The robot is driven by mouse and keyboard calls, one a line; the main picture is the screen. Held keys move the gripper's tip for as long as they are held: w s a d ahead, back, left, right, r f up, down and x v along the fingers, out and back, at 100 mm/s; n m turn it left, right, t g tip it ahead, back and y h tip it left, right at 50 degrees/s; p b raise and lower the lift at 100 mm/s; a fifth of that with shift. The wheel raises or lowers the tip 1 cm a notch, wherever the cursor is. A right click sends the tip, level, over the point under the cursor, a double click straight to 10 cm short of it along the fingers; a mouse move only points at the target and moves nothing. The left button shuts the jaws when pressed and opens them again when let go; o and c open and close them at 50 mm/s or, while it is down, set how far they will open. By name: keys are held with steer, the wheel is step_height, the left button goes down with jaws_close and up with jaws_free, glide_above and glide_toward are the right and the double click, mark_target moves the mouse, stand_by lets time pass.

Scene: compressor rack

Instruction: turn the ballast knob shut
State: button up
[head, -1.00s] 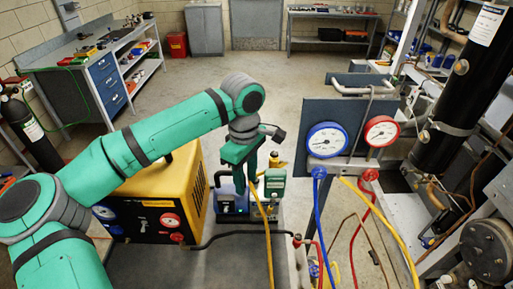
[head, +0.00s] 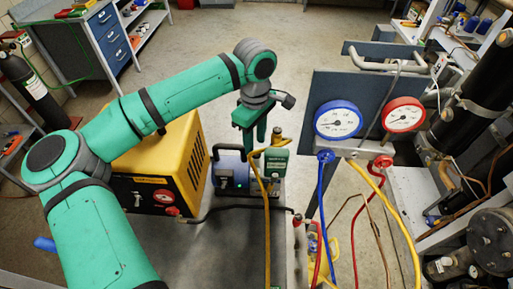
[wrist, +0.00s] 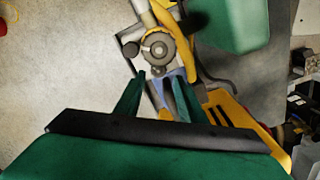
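My gripper (head: 255,146) points down above the pump unit (head: 233,172) in the head view, beside the yellow hose. In the wrist view my two green fingers (wrist: 160,78) are apart, with nothing seen between them. A round grey knob-like part (wrist: 158,47) with a lighter centre lies just beyond the fingertips. It looks like the ballast knob, but I see no label. A smaller dark round part (wrist: 130,50) sits to its left. The fingers do not appear to touch the knob. In the head view I cannot make out the knob clearly.
A yellow machine (head: 160,170) stands left of the pump. A gauge panel with a blue gauge (head: 338,119) and a red gauge (head: 403,115) stands to the right with hanging hoses.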

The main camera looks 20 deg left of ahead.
mark_target(257, 153)
steer(key=f, duration=0.5)
steer(key=shift+d, duration=0.2)
steer(key=n, duration=0.3)
steer(key=shift+w+r, duration=0.1)
steer(key=shift+n, duration=1.7)
steer(key=shift+d, duration=0.15)
steer(key=shift+c, duration=0.5)
steer(key=c, duration=0.6)
steer(key=shift+c, duration=0.5)
